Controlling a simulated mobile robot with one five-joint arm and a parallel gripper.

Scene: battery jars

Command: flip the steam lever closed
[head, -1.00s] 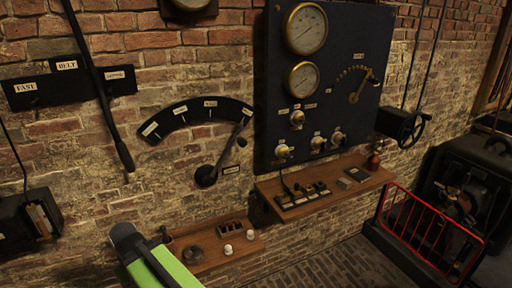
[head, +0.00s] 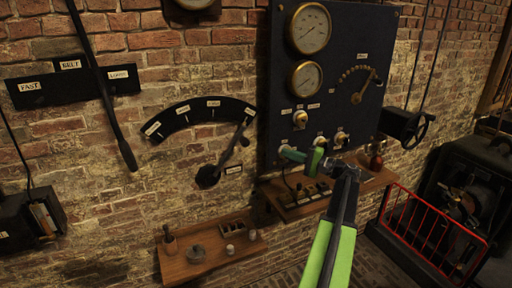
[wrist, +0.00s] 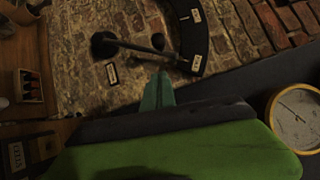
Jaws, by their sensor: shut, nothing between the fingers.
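The steam lever appears to be the grey lever (head: 231,150) on the brick wall, below a black arc plate (head: 205,112) with small labels too small to read. Its pivot is at lower left and its arm slants up right to the plate's right end. The lever (wrist: 135,46) also crosses the wrist view, with the arc plate (wrist: 190,35) at its far end. My gripper (head: 290,153) is shut and empty, right of the lever, in front of the panel's lower edge. In the wrist view its teal fingertip (wrist: 160,86) appears just below the lever; contact cannot be told.
A dark gauge panel (head: 280,60) with brass knobs is behind my gripper. A wooden shelf (head: 365,183) with switches lies below it, partly hidden by my arm. A lower shelf (head: 185,267) is at left, and a red railing (head: 432,225) at right.

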